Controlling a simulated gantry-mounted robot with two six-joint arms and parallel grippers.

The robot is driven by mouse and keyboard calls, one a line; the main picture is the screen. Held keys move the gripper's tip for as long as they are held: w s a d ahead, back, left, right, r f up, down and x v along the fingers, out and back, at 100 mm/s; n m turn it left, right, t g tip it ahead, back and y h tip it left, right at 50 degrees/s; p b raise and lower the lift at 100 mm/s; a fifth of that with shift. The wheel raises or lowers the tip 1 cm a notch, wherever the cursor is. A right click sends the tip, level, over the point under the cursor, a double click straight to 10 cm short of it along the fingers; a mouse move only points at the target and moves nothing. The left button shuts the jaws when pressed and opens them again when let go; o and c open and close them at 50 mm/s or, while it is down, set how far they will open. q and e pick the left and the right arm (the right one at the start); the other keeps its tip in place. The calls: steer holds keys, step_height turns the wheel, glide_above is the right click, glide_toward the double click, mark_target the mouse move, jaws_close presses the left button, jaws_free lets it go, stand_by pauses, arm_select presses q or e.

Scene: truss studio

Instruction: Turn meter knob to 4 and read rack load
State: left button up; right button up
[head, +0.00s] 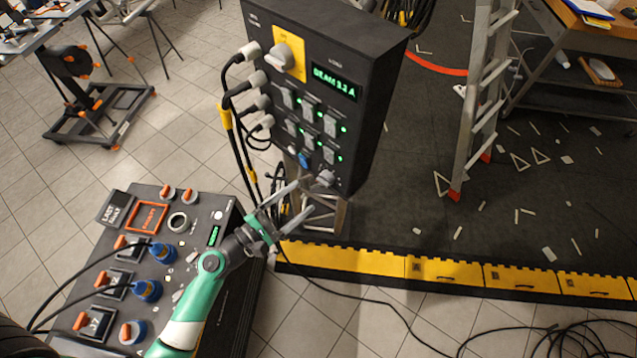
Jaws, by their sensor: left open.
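A dark power rack panel (372,62) stands tilted in the picture at upper middle, with a lit green display (334,83) that appears to read "DRAW 3.2 A". A small grey knob (325,178) sits at the panel's lower right; its setting is too small to read. A large grey rotary switch (283,56) sits on a yellow plate at the panel's upper left. My left gripper (304,197) is open and empty, its fingers pointing up and right just below and left of the small knob, apparently apart from it. My right gripper is out of view.
Cables plug into the panel's left side and hang down beside my gripper. A second control box (140,190) with blue plugs and orange switches lies under my left arm. A yellow cable ramp (440,269) and a ladder (482,100) are at right.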

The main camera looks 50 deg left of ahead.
mark_target(320, 183)
arm_select(q)
steer(key=w, duration=0.7)
jaws_close()
